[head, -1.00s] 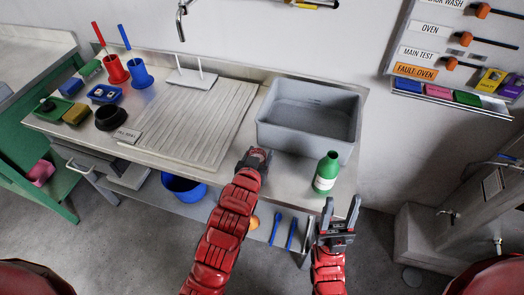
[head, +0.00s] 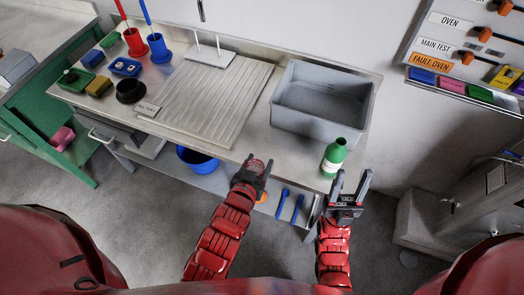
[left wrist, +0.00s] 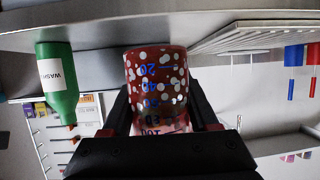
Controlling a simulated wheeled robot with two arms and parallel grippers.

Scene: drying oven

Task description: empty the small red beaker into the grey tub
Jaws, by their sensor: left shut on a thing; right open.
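The small red beaker (left wrist: 155,85) is between the jaws of my left gripper (head: 255,168). In the left wrist view it shows white specks and blue volume marks; that picture is upside down, and the beaker looks about upright. In the head view only a small reddish part of it shows between the jaws. The grey tub (head: 318,125) stands on the bench, behind and to the right of my left gripper, apart from it. Its visible floor looks bare. My right gripper (head: 351,180) is open and empty in front of the bench's right end.
A green wash bottle (head: 333,158) stands on the bench before the tub, near my right gripper. A ribbed drainboard (head: 215,100) lies left of the tub. Red (head: 135,42) and blue (head: 158,49) holders stand at the back left. A blue bucket (head: 197,162) is below.

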